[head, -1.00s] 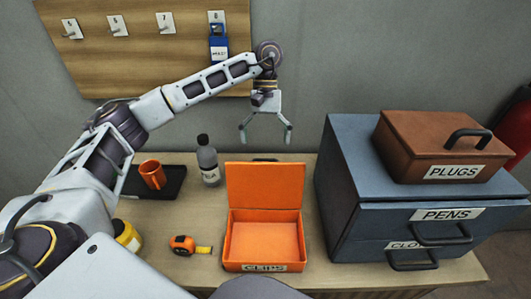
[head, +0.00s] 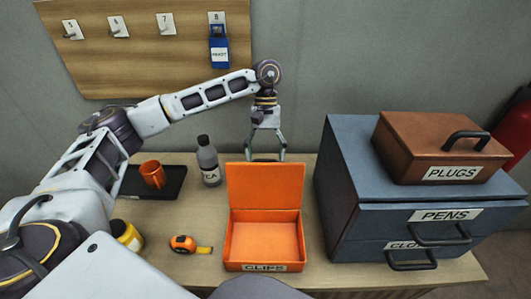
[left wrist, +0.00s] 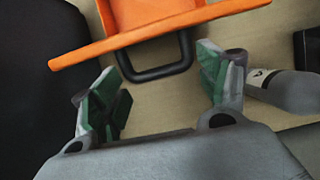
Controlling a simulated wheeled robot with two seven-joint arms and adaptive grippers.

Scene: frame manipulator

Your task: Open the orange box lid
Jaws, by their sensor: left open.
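The orange box (head: 264,243) labelled CLIPS stands on the table, empty, with its lid (head: 266,186) raised upright at the back edge. In the left wrist view the lid's edge (left wrist: 160,36) crosses the top, with its black handle (left wrist: 157,68) below it. My left gripper (head: 266,157) is open behind the lid, pointing down. In the left wrist view its fingers (left wrist: 160,88) are apart on either side of the handle and hold nothing. My right gripper does not show.
A blue cabinet (head: 340,190) with drawers stands to the right, with a brown PLUGS box (head: 435,150) on top. A bottle (head: 208,162), an orange mug (head: 153,174) on a black tray (head: 171,189) and a tape measure (head: 183,244) are to the left.

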